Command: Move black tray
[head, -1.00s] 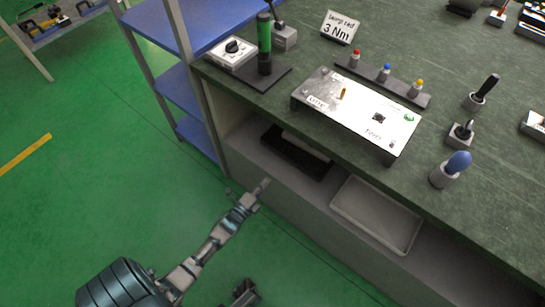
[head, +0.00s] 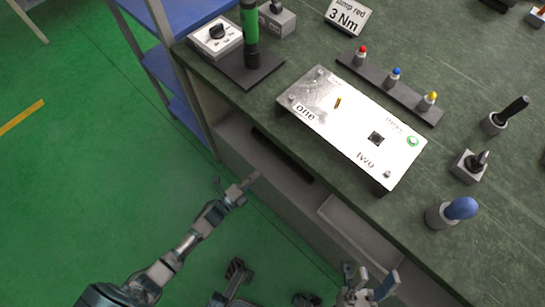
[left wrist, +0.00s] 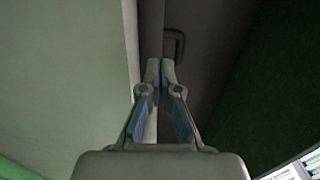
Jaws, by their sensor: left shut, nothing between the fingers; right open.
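The black tray (head: 283,155) lies on the shelf under the worktop in the head view. The worktop's front edge hides most of it. My left gripper (head: 252,180) is shut and empty, in front of the shelf and a little below and left of the tray. In the left wrist view its fingertips (left wrist: 160,68) meet, with a dark handle-like shape (left wrist: 174,45) just beyond them; I cannot tell whether that belongs to the tray. My right gripper (head: 368,276) is open and empty at the bottom of the head view, by the shelf's front.
A light grey tray (head: 350,238) sits on the same shelf, to the right. The worktop (head: 445,75) above holds a metal panel (head: 340,122), a green cylinder (head: 250,35) and several tools. A blue shelf rack (head: 165,68) stands at left.

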